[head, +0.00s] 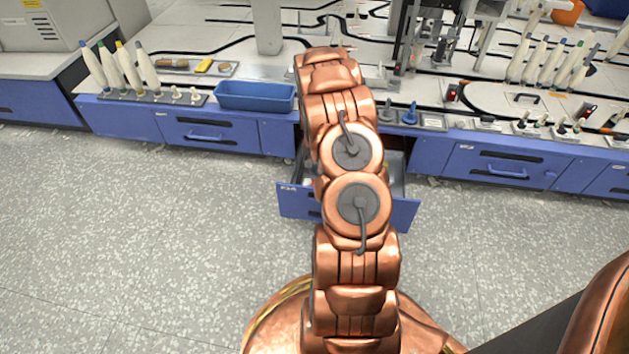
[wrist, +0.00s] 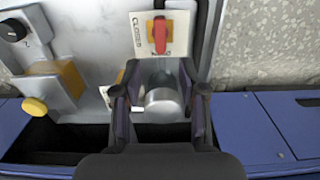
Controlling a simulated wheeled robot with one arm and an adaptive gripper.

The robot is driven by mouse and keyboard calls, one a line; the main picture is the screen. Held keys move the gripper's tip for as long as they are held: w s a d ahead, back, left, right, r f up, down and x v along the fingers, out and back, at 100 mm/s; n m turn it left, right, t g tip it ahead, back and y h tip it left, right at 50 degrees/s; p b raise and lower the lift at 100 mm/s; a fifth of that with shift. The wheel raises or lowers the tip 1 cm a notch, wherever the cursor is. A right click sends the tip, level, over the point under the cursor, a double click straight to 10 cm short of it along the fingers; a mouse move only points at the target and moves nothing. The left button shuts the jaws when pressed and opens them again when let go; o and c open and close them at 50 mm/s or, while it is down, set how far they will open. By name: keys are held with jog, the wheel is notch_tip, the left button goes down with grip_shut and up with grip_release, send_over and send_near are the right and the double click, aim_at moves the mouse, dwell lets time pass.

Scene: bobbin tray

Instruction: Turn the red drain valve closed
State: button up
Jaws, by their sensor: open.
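The handle points along the picture's vertical. My gripper (wrist: 161,92) is open, its two dark fingers on either side of a grey metal cylinder (wrist: 163,102) below the plate. The handle lies beyond the fingertips, not between them. Whether the fingers touch the cylinder, I cannot tell. In the head view my copper arm hides the valve and the gripper.
A yellow knob (wrist: 35,106) and a black knob (wrist: 13,30) are at the left in the wrist view. In the head view an open blue drawer (head: 297,201) lies under my arm. A blue bin (head: 255,96) and bobbins (head: 123,66) stand on the bench.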

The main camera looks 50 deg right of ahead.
notch_tip(320, 180, down, 7)
jog(key=shift+f+b, duration=0.1)
jog(key=shift+b, duration=1.1)
